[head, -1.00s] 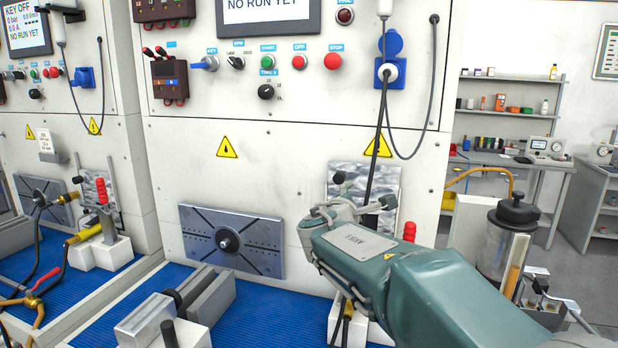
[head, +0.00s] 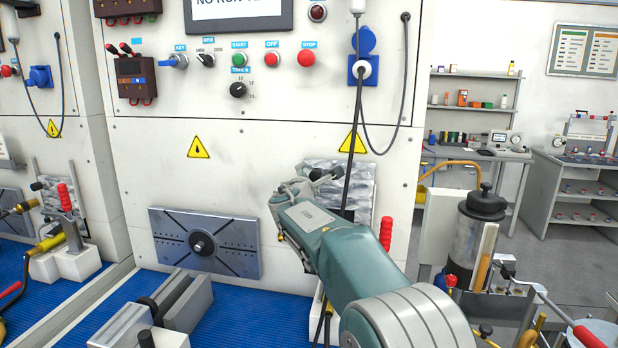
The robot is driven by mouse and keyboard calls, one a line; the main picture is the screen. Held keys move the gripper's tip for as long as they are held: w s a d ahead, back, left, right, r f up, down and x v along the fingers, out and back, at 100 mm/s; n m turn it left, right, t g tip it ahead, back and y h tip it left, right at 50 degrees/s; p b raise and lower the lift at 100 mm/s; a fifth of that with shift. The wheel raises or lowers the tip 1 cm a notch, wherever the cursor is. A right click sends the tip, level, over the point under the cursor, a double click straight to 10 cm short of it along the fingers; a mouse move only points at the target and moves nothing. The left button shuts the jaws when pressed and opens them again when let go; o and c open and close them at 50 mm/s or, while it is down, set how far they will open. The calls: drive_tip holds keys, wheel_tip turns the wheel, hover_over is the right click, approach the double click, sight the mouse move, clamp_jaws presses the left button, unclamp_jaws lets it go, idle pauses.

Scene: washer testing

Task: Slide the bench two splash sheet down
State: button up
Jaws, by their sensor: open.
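A grey, mottled, glossy sheet (head: 365,190), which looks like the splash sheet, stands upright against the lower front panel of the near bench (head: 120,200). No bench number shows. A dark knob or handle (head: 327,174) is at its upper left. My gripper (head: 305,183) is in front of the sheet's left part, with my arm reaching up from the lower right. The gripper is open, though its fingertips are small and partly hidden by its own body. I cannot tell whether it touches the knob. My arm hides the sheet's lower part.
A black cable (head: 355,140) hangs from the blue socket (head: 361,72) across the sheet. A red handle (head: 386,233) stands right of my arm. A slotted metal plate (head: 204,243) is on the panel at left.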

sight(336, 206)
drive_tip(key=shift+w+d+r, duration=0.1)
drive_tip(key=shift+w+d, duration=0.05)
drive_tip(key=shift+d, duration=0.45)
drive_tip(key=shift+w+d, duration=0.15)
drive_tip(key=shift+d, duration=0.4)
drive_tip(key=shift+a, duration=0.6)
clamp_jaws()
drive_tip(key=shift+d+f, duration=0.1)
drive_tip(key=shift+f, duration=0.3)
wheel_tip(336, 206, down, 12)
drive_tip(key=shift+f, duration=0.1)
unclamp_jaws()
drive_tip(key=shift+s+r, duration=0.1)
drive_tip(key=shift+r, duration=0.1)
